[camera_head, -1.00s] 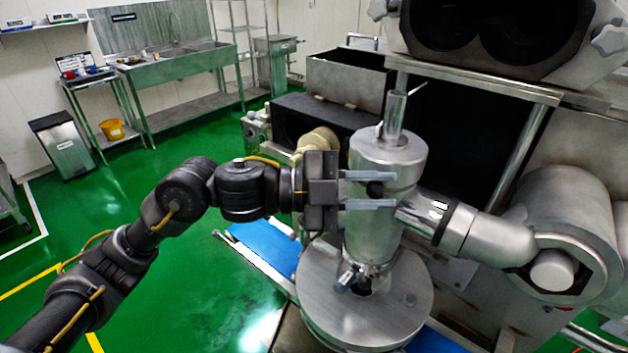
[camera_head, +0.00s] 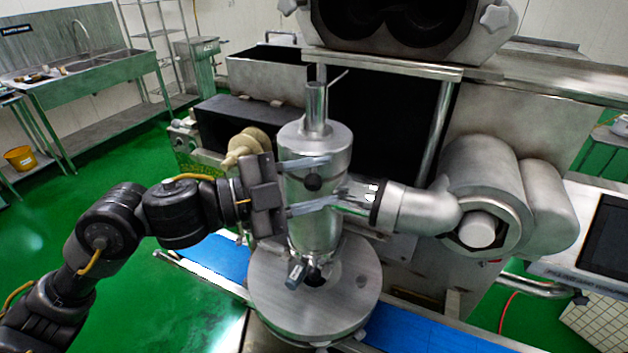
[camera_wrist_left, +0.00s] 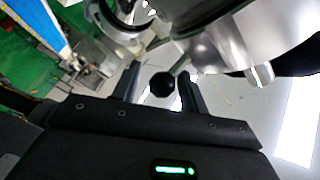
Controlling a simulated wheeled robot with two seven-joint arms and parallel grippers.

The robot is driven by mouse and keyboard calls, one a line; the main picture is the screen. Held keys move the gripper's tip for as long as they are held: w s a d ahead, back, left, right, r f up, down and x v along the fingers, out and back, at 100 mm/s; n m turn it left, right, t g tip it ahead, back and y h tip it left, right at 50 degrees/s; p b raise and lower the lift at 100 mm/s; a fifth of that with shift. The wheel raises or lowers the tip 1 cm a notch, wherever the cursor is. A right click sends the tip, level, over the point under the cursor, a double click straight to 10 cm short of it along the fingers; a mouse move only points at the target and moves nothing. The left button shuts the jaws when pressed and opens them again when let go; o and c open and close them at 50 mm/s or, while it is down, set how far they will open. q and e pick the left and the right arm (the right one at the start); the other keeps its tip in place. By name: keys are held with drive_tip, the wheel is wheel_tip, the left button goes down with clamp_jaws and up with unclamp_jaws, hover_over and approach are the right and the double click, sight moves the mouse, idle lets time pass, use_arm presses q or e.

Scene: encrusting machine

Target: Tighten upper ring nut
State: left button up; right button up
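A steel vertical cylinder (camera_head: 318,233) with a narrow tube on top stands above a round steel disc (camera_head: 350,293). A black knob (camera_head: 313,183) sticks out of its side and also shows in the left wrist view (camera_wrist_left: 162,85). I cannot tell for certain which part is the upper ring nut. My left gripper (camera_head: 322,184) is at the cylinder, one finger above the knob and one below. In the left wrist view its fingers (camera_wrist_left: 160,88) stand apart with the knob between them and gaps beside it. My right gripper is not in view.
A steel side pipe (camera_head: 415,208) runs right from the cylinder to a large round housing (camera_head: 485,190). A small clamp handle (camera_head: 296,271) sits at the cylinder's foot. A blue belt (camera_head: 215,257) passes under the disc. Open green floor lies to the left.

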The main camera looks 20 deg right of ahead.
use_arm(q)
drive_tip(key=shift+a, duration=0.1)
drive_tip(key=a+b, duration=0.3)
drive_tip(key=a, duration=0.7)
drive_tip(key=shift+s+a+b, duration=0.35)
drive_tip(key=shift+b, duration=0.05)
